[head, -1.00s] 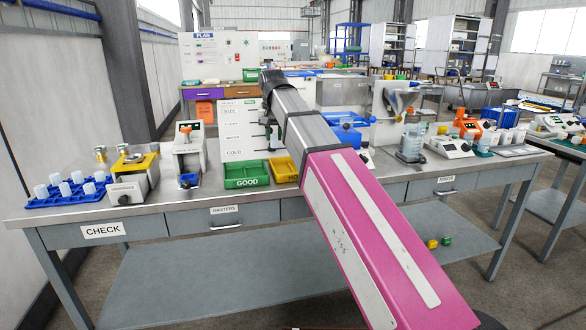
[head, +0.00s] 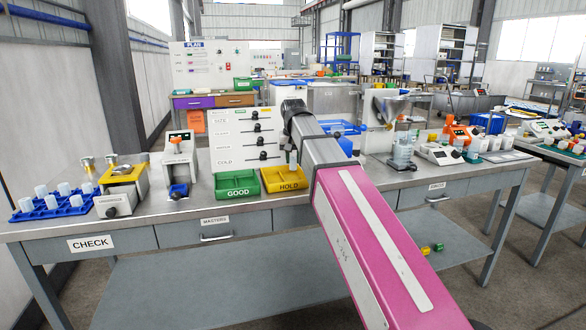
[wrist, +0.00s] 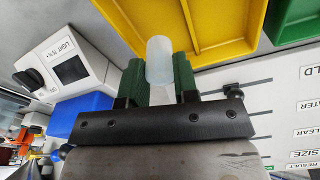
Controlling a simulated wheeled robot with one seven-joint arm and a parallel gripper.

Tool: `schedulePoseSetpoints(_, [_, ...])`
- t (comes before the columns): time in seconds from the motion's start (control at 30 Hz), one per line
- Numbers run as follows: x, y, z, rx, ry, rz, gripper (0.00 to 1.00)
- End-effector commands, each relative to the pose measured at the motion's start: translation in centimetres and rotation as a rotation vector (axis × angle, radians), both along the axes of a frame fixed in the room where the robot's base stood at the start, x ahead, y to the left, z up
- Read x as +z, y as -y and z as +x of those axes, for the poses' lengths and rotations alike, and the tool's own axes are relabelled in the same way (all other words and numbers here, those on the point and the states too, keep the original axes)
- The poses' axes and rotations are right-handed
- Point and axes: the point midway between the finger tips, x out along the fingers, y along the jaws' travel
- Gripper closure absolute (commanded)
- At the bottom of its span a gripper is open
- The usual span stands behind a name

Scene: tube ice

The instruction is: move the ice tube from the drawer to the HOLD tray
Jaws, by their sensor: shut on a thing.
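My gripper (wrist: 159,82) has its green fingers shut on a white ice tube (wrist: 158,55). The tube points out past the fingertips, over the yellow HOLD tray (wrist: 217,12). In the head view the tube (head: 293,158) hangs small and upright at the tray's back edge, and the HOLD tray (head: 290,186) stands on the bench just below. I cannot tell whether the tube touches the tray. The drawers in the bench front, such as the one labelled MASTERS (head: 245,225), look shut.
The green GOOD tray (head: 237,193) stands just left of the HOLD tray. A white board with black knobs (head: 225,140) stands behind them. A blue rack of white tubes (head: 50,205) is at the far left. A beaker stand (head: 402,160) is to the right.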

Motion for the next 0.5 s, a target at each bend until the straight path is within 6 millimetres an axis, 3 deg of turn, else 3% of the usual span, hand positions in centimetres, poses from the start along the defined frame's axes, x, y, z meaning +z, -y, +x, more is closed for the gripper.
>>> schedulePoseSetpoints(0.3, [-3.6,0.0,-0.1,0.000,-0.001,0.000,0.98])
schedulePoseSetpoints(0.5, [-3.8,0.0,0.0,-0.001,0.000,0.000,0.98])
